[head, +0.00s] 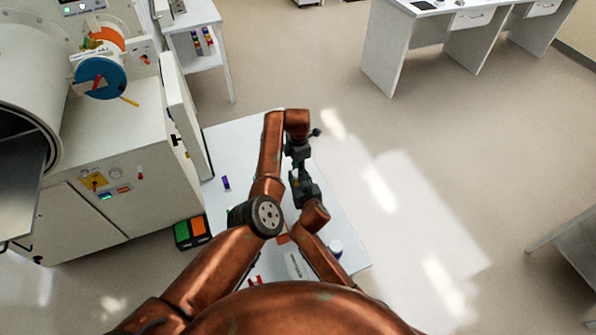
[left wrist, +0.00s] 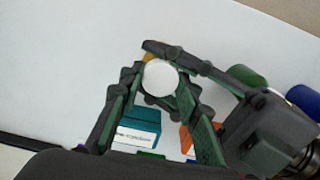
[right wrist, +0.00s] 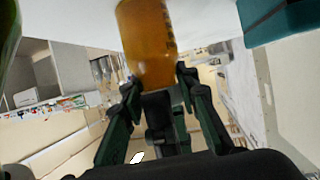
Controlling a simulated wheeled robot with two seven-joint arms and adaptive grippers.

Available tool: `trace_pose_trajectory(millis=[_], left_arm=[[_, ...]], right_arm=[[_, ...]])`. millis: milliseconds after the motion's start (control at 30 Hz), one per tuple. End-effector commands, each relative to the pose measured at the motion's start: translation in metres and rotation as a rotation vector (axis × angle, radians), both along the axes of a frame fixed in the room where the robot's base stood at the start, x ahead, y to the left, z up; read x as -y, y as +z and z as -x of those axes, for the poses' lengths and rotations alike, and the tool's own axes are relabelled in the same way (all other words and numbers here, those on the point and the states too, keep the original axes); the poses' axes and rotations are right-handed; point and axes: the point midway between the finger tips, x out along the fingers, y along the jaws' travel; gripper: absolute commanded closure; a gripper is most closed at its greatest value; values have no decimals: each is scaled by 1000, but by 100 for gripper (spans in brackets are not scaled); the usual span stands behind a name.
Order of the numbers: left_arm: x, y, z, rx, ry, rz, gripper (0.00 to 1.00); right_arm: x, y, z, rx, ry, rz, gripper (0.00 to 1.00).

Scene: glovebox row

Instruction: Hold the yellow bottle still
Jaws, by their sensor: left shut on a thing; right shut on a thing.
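The yellow bottle (right wrist: 148,40) shows as an amber body with dark marks in the right wrist view, between the fingertips of my right gripper (right wrist: 158,86). In the left wrist view its round white cap (left wrist: 160,77) sits between the fingers of my left gripper (left wrist: 160,94), which is shut on it. My right gripper also reaches in there from the right (left wrist: 192,63). In the head view my left gripper (head: 299,150) and right gripper (head: 304,188) meet above the white table, and they hide the bottle.
A teal box (left wrist: 138,130) and an orange item (left wrist: 187,138) lie below the grippers. A green cylinder (left wrist: 247,75) and a blue one (left wrist: 303,97) are close by. A purple item (head: 226,183) lies on the white table (head: 235,143). The glovebox (head: 135,150) stands at left.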

Motion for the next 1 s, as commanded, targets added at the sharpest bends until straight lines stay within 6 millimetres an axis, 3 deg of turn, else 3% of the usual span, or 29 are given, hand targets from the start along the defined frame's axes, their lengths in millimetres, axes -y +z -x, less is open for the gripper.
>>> trace_pose_trajectory(millis=[233, 267, 467, 767, 1000], left_arm=[[0, 0, 0, 0, 0, 0, 99], [0, 0, 0, 1, 0, 0, 68], [0, 0, 0, 1, 0, 0, 54], [0, 1, 0, 1, 0, 0, 52], [0, 30, -1, 3, 0, 0, 52]], right_arm=[[2, -7, 2, -12, -4, 3, 100], [2, -7, 2, -12, -4, 3, 100], [2, -7, 2, -12, -4, 4, 100], [2, -7, 2, -12, -4, 4, 100], [2, -7, 2, -12, -4, 4, 100]])
